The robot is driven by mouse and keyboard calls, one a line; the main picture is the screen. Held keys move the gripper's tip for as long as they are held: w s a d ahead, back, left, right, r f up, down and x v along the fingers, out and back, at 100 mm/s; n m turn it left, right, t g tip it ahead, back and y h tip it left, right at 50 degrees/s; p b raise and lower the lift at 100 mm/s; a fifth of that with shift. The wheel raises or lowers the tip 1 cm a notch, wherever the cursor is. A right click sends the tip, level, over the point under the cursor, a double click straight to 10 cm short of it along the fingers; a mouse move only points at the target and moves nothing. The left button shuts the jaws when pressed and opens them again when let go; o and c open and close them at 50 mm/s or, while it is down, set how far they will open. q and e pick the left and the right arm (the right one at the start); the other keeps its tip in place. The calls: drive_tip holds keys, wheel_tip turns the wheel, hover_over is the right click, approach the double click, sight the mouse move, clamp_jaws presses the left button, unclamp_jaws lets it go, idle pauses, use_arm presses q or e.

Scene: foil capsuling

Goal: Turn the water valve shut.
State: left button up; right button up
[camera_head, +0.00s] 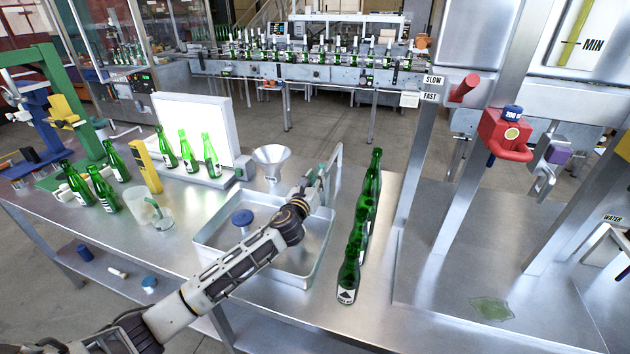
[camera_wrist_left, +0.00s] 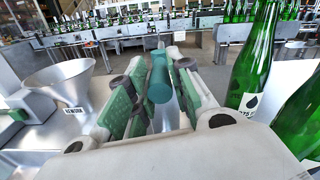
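A slim grey tap pipe (camera_head: 338,158) stands at the far right corner of a shallow metal basin (camera_head: 208,247). A teal valve handle (camera_wrist_left: 160,77) sits in front of it in the left wrist view. My left gripper (camera_head: 318,180) reaches over the basin to the tap. In the wrist view, its two green-padded fingers (camera_wrist_left: 156,85) stand on either side of the teal handle, which fills the narrow gap between them. The contact faces are partly hidden. My right gripper is not in view.
A row of green bottles (camera_head: 350,272) stands close to the right of the basin. A funnel (camera_head: 271,160) is behind it, and a blue-topped piece (camera_head: 242,218) lies inside. A sign reading WATER (camera_head: 612,218) shows at far right.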

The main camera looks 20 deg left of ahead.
use_arm(q)
clamp_jaws()
drive_tip(key=shift+d+n+y, duration=0.2)
drive_tip(key=shift+n+y, duration=0.1)
drive_tip(key=shift+y, duration=0.2)
drive_tip(key=shift+w+d+n+g+y, duration=0.15)
drive_tip(key=shift+d+n+y, duration=0.2)
drive_tip(key=shift+n+y, duration=0.45)
drive_tip(key=shift+d+n+g+y, duration=0.2)
drive_tip(key=shift+d+n+y, duration=0.25)
drive_tip(key=shift+y, duration=0.7)
drive_tip(key=shift+w+d+n+g+y, duration=0.15)
drive_tip(key=shift+d+n+y, duration=0.15)
drive_tip(key=shift+n+y, duration=0.5)
drive_tip(key=shift+s+y, duration=0.1)
drive_tip(key=shift+y, duration=0.15)
drive_tip(key=o, duration=0.5)
unclamp_jaws()
drive_tip(key=shift+o, duration=0.2)
wheel_tip(320, 180, up, 10)
